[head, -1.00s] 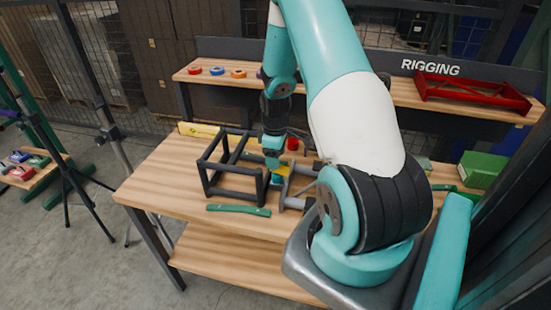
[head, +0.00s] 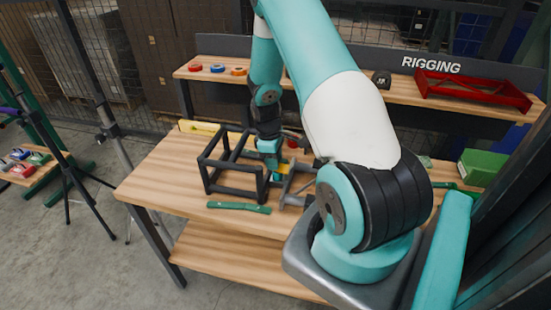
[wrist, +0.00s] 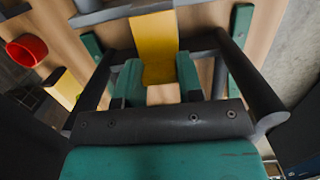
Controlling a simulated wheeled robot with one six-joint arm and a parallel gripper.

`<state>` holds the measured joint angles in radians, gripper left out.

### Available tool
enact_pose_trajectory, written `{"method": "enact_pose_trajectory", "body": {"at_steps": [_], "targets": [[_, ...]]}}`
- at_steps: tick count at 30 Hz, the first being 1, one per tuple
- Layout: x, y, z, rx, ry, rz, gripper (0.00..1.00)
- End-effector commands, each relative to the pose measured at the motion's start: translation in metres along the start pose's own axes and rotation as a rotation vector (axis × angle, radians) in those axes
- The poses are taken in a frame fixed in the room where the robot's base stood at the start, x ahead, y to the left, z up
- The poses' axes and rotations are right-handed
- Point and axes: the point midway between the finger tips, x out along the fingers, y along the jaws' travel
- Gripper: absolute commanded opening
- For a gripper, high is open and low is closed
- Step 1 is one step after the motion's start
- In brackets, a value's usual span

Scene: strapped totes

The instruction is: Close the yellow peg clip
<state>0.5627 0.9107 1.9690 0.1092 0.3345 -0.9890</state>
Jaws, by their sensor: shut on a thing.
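The yellow peg clip (wrist: 154,38) shows in the wrist view as a broad yellow flap, with its near end between my fingertips. My gripper (wrist: 158,82) is shut on it, one teal finger on each side. In the head view my gripper (head: 270,160) points down beside the right side of a dark open box frame (head: 208,172), and only a little yellow of the clip (head: 283,169) shows past the fingers. Grey bars (head: 296,186) lie next to the clip. The clip's far end and its seat are hard to make out.
A green bar (head: 238,208) lies at the bench's front edge. A yellow level (head: 198,128) lies at the back. A red cup (wrist: 26,50) stands near the frame. The shelf behind holds a red tray (head: 470,90) and tape rolls. The bench's left end is clear.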

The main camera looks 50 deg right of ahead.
Motion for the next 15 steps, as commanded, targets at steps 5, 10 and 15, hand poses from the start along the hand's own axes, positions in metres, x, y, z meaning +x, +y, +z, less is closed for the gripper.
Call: {"method": "enact_pose_trajectory", "body": {"at_steps": [5, 10, 15], "targets": [[0.0068, 0.0000, -0.0071, -0.001, -0.136, 0.002, 0.10], [0.0062, 0.0003, -0.0066, 0.003, -0.155, 0.003, 0.10], [0.0063, 0.0002, -0.0067, 0.003, -0.153, 0.003, 0.39]]}}
